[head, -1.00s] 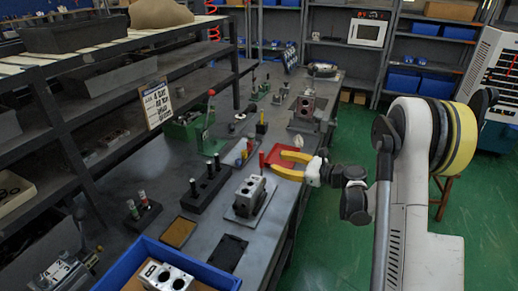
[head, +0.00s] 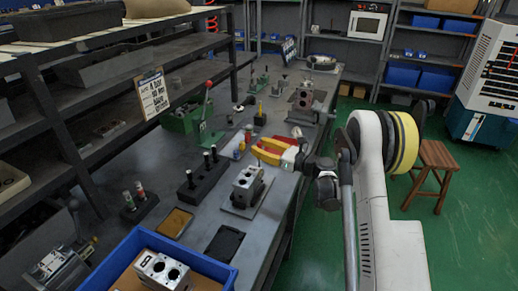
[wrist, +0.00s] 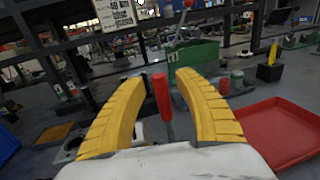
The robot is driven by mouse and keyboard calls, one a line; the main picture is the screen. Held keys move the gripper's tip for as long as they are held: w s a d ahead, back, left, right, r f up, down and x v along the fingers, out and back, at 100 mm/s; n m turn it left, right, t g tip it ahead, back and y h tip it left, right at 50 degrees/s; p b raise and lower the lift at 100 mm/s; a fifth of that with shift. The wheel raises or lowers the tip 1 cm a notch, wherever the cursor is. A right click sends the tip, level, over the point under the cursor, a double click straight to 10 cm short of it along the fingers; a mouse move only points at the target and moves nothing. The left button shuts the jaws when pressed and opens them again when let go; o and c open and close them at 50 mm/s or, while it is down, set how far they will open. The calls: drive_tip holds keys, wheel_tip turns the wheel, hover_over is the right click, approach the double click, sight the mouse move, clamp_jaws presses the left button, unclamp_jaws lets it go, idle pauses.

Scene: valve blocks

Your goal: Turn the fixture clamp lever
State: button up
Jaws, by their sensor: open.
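A lever with a red cylindrical grip (wrist: 161,97) and a grey stem stands nearly upright in the wrist view. My gripper (wrist: 158,77) has its two yellow fingers apart, one on each side of the red grip. I see a gap on both sides, so it is not clamped. In the head view my gripper (head: 259,147) is over the right edge of the bench, just behind a grey valve block (head: 248,182) on a plate. The red grip cannot be made out clearly there. The lever's base is hidden behind my gripper body in the wrist view.
A red tray (wrist: 275,135) lies right of my gripper. A green fixture with a tall red-knobbed lever (head: 207,105) stands farther back. A black block with several pins (head: 203,177) and a blue bin (head: 130,255) are to the left.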

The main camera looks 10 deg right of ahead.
drive_tip(key=shift+w+a, duration=0.15)
drive_tip(key=shift+c, duration=0.4)
clamp_jaws()
